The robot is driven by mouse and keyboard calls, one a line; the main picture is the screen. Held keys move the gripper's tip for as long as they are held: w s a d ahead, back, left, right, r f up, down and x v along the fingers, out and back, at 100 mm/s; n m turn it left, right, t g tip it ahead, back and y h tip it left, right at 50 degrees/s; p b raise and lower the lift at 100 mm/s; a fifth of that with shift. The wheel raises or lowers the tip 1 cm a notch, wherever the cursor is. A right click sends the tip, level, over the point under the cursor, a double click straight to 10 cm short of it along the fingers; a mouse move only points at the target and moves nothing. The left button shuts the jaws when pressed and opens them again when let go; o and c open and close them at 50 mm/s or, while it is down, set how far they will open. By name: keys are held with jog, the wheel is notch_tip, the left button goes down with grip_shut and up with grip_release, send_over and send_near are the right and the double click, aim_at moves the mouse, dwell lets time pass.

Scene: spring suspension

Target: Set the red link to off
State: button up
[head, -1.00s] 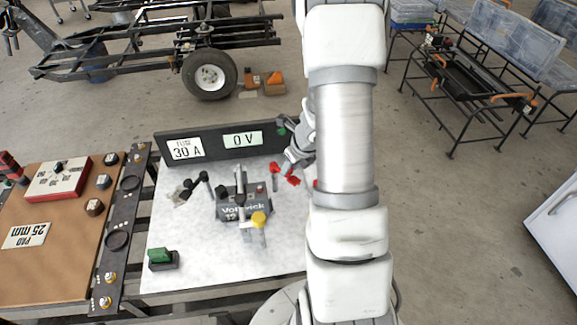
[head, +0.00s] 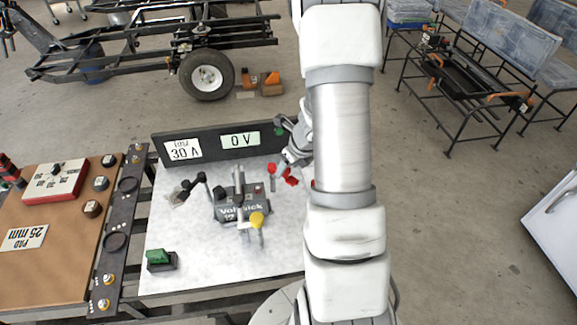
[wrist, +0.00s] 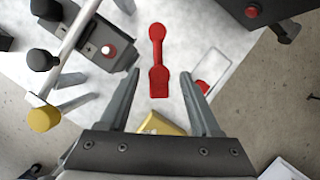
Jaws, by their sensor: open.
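The red link (wrist: 158,62) is a flat red piece with a round end and a wider end. In the wrist view it lies over the white board (wrist: 128,22), right of the grey box. My gripper (wrist: 159,74) is open, with one finger on either side of the link's wide end and visible gaps on both sides. In the head view red parts (head: 290,180) show just below my gripper (head: 293,157), which my arm partly hides. I cannot tell the gripper's height above the link.
The grey box (head: 240,212) with a metal lever and yellow knob (head: 257,219) stands left of the link. A dark panel (head: 210,143) reading 30 A and 0 V stands behind. A green switch (head: 159,257) sits at front left. The board's front is mostly clear.

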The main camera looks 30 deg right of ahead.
jog(key=p+v, duration=0.7)
jog(key=v, duration=1)
jog(key=shift+p, duration=0.3)
jog(key=shift+r, duration=0.2)
jog(key=w+a+r+m+t+h, duration=0.1)
jog(key=w+r+m+t+h, duration=0.15)
jog(key=r+m, duration=0.7)
jog(key=w+r+m+t+h, duration=0.1)
jog(key=r+m+t+h, duration=0.15)
jog(key=r+m, duration=0.7)
jog(key=s+a+r+m+g+y, duration=0.1)
jog(key=s+a+m+g+y, duration=0.2)
jog(key=s+a+m, duration=1.2)
jog(key=a+m+y, duration=0.1)
jog(key=a+m, duration=0.2)
jog(key=a, duration=0.1)
jog(key=shift+s+r+m+g, duration=0.2)
jog(key=shift+s+m+g, duration=0.1)
jog(key=shift+s+g, duration=0.1)
jog(key=shift+d, duration=0.1)
